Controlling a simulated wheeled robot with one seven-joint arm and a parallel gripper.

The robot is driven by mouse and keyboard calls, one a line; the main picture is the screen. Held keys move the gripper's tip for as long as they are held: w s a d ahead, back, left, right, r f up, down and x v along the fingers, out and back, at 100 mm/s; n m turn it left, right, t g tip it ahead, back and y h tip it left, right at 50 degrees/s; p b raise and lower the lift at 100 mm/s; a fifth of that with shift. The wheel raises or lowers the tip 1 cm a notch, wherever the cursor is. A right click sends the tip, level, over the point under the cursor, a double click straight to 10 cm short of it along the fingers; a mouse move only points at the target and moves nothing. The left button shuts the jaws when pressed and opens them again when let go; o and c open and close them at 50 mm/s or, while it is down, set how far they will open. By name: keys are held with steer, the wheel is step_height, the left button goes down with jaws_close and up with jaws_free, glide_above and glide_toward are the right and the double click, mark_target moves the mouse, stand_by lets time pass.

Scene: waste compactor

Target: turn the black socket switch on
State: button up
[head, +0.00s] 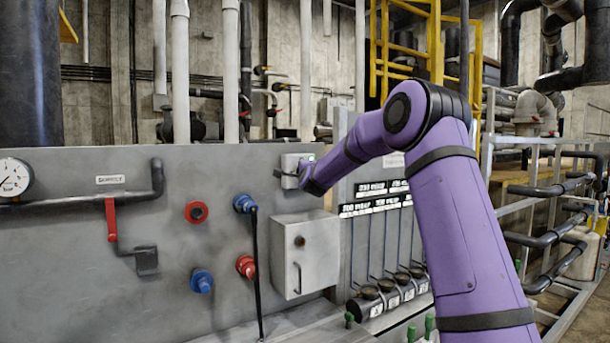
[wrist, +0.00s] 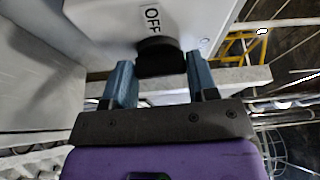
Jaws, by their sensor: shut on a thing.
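The black socket switch (wrist: 158,57) is a dark knob on the face of a pale box (wrist: 90,22) in the wrist view. The word OFF is printed sideways on the box beside the knob. My gripper (wrist: 160,78) has its blue-grey fingers on either side of the knob and is shut on it. In the head view, the small pale box (head: 291,161) sits at the top right of the grey panel, and my gripper (head: 281,174) is at its front. The knob is too small and covered to make out there.
The grey panel (head: 110,230) also carries a red-handled valve (head: 111,219), a gauge (head: 14,177), red and blue fittings (head: 243,204) and a cabinet (head: 318,240). A hose hangs from a blue fitting. Labelled ports (head: 385,289) lie below right, and railings stand further right.

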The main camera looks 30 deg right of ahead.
steer(key=shift+m, duration=0.4)
steer(key=o, duration=0.9)
steer(key=shift+o, duration=0.2)
steer(key=v, duration=1.1)
steer(key=shift+r, duration=0.15)
steer(key=shift+y, duration=0.3)
